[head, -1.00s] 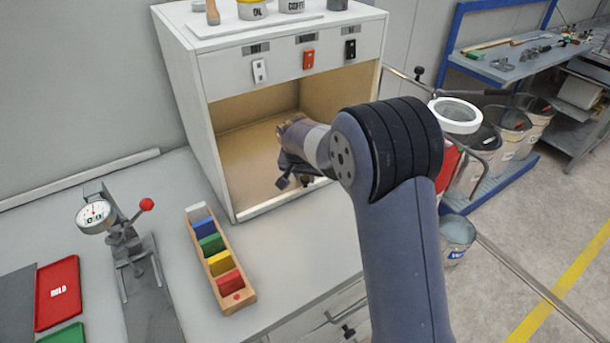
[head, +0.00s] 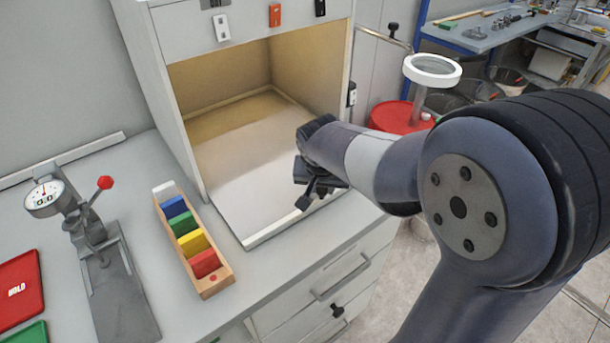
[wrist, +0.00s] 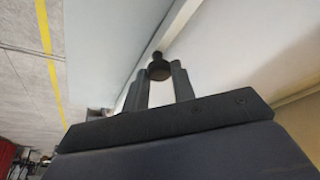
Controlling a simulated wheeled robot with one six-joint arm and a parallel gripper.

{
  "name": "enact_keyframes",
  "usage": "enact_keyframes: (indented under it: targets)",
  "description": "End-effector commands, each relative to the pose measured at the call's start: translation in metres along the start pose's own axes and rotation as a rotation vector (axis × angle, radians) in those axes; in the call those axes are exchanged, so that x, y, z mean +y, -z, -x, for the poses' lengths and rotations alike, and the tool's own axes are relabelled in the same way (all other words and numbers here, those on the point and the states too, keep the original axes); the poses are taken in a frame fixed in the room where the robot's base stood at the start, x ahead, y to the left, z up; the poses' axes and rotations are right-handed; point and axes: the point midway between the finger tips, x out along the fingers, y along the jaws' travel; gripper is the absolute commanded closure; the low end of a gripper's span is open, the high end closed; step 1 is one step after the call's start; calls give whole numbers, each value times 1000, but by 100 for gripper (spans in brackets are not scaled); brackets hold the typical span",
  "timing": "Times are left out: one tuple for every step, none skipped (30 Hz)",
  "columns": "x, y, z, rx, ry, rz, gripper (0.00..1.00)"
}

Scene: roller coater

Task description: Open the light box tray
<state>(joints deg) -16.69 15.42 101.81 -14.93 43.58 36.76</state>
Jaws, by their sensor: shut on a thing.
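The light box (head: 172,100) is a pale cabinet with an open, warmly lit front. Its tray (head: 250,165) has a pale floor and a low white front lip (head: 285,226), which sticks out past the foot of the left wall. My gripper (head: 312,195) is at the tray's front lip, right of its middle. In the wrist view, my gripper (wrist: 159,82) has its two fingers on either side of a dark round knob (wrist: 158,67), shut on it. In the head view the knob is hidden by the gripper.
A wooden rack of coloured cards (head: 192,240) stands on the counter left of the tray. A dial gauge stand (head: 90,240) is farther left. Drawers with a handle (head: 340,277) lie below. A ring magnifier (head: 432,70) and red lid (head: 395,116) are right of the box.

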Motion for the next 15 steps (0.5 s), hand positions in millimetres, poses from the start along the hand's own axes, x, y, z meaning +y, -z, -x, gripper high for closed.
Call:
enact_keyframes:
  targets:
    - [7,-7,2,1,0,-3,100]
    - [11,-10,3,1,0,-3,100]
    - [15,-13,5,1,0,-2,100]
    - [17,-15,6,1,0,-1,100]
    - [20,-18,7,1,0,-1,100]
    - [22,-20,8,0,0,-1,100]
    - [24,-22,9,1,0,-2,100]
    - [25,-23,10,1,0,-1,100]
    - [27,-25,10,0,0,-1,100]
    - [28,-26,11,0,0,-1,100]
    - [29,-26,11,-1,0,-1,100]
    - [29,-27,12,-1,0,0,100]
    - [30,-27,12,-1,0,0,100]
    - [30,-27,12,-1,0,0,100]
    - [30,-28,12,-1,0,0,100]
